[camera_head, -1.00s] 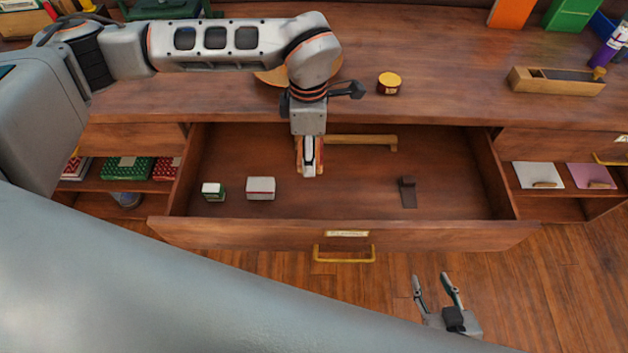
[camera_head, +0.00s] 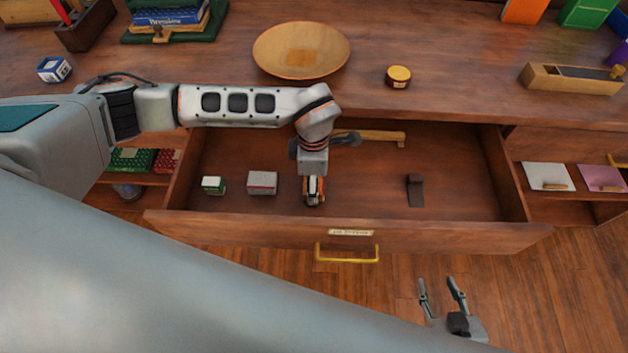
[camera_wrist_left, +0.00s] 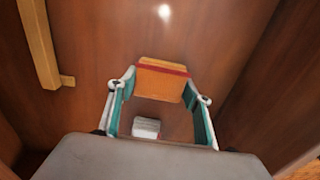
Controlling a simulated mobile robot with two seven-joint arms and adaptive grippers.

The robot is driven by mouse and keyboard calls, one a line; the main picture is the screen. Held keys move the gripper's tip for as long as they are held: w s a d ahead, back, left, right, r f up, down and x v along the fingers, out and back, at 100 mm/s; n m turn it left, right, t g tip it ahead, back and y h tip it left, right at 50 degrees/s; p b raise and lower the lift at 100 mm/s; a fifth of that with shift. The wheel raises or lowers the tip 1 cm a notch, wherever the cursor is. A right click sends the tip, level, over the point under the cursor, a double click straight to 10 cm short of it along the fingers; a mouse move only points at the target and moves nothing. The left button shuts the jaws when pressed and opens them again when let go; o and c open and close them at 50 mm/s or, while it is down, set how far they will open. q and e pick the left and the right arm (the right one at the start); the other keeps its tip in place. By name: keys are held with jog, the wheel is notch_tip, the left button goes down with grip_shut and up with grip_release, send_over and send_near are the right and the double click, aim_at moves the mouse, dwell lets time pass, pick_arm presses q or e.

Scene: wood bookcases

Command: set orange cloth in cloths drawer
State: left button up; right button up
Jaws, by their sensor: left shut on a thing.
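The orange cloth (camera_wrist_left: 161,82) is a folded, block-like piece with a dark red band, held between the fingers in the left wrist view. Only slivers of orange show beside the fingers in the head view. My left gripper (camera_head: 313,197) is shut on it, pointing down inside the open drawer (camera_head: 460,234), near its front. I cannot tell whether the cloth touches the drawer floor. The drawer has a brass handle and a front label too blurred to read. My right gripper (camera_head: 442,302) is open and empty, outside and in front of the drawer.
In the drawer, a green-and-white box (camera_head: 213,185) and a greyish box (camera_head: 262,183) lie left of my left gripper. A dark brown object (camera_head: 415,190) lies to the right, and a wooden bar (camera_head: 375,137) at the back. Bare floor separates them. A wooden bowl (camera_head: 300,50) stands on the top.

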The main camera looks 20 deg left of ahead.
pick_arm(q)
jog(key=shift+r, duration=0.15)
jog(key=shift+f, duration=0.2)
jog(key=o, duration=1)
notch_tip(320, 180, up, 7)
jog(key=shift+w+f+p, duration=0.15)
jog(key=shift+f+p, duration=0.05)
jog(key=shift+p, duration=0.45)
notch_tip(320, 180, up, 6)
jog(key=shift+f+p, duration=0.1)
jog(key=shift+p, duration=0.2)
